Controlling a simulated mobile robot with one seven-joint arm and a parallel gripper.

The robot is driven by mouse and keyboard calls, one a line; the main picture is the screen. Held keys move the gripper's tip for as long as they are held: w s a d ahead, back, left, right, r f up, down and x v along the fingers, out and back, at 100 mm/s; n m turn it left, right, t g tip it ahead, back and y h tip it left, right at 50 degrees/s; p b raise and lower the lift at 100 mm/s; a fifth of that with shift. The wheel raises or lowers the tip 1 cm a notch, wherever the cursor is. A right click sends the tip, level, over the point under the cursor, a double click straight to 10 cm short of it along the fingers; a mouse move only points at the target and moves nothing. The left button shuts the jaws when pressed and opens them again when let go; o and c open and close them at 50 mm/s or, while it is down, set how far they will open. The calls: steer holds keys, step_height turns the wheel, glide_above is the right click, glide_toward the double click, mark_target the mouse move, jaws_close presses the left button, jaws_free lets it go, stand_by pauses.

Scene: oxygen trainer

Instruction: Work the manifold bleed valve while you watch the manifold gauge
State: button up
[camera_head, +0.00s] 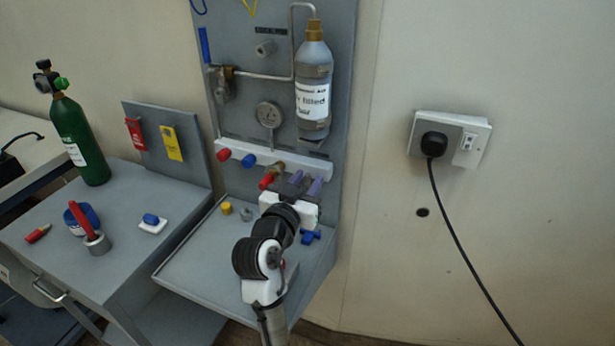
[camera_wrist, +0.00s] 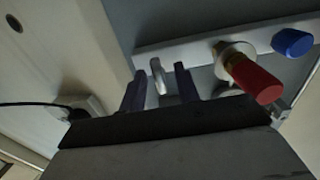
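The manifold is a pale horizontal bar (camera_head: 236,143) on the grey panel. The round manifold gauge (camera_head: 268,115) stands above it; its reading is too small to tell. A brass fitting with a red knob (camera_head: 267,182) sticks out of the bar; the red knob (camera_wrist: 258,84) is large in the wrist view. A small silver lever-like part (camera_wrist: 157,76) stands out at the bar; I cannot tell which part is the bleed valve. My gripper (camera_head: 305,182) is at the bar's right end, right of the red knob. Its purple fingers (camera_wrist: 160,90) are apart, with the silver part between them and gaps beside it.
Another red knob (camera_head: 223,154) and a blue knob (camera_head: 248,161) sit further left on the bar. A labelled bottle (camera_head: 313,90) hangs above my gripper. The shelf below holds a yellow cap (camera_head: 226,208) and a blue piece (camera_head: 311,237). A green cylinder (camera_head: 78,140) stands left.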

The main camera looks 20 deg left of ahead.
steer(key=shift+w, duration=0.35)
steer(key=shift+c, duration=0.4)
jaws_close()
steer(key=shift+r+n+p, duration=0.1)
steer(key=shift+n+p, duration=0.6)
steer(key=shift+n, duration=0.3)
steer(key=shift+n+p, duration=0.5)
steer(key=shift+n, duration=0.9)
steer(key=shift+o, duration=0.4)
jaws_free()
steer(key=shift+s+a, duration=0.1)
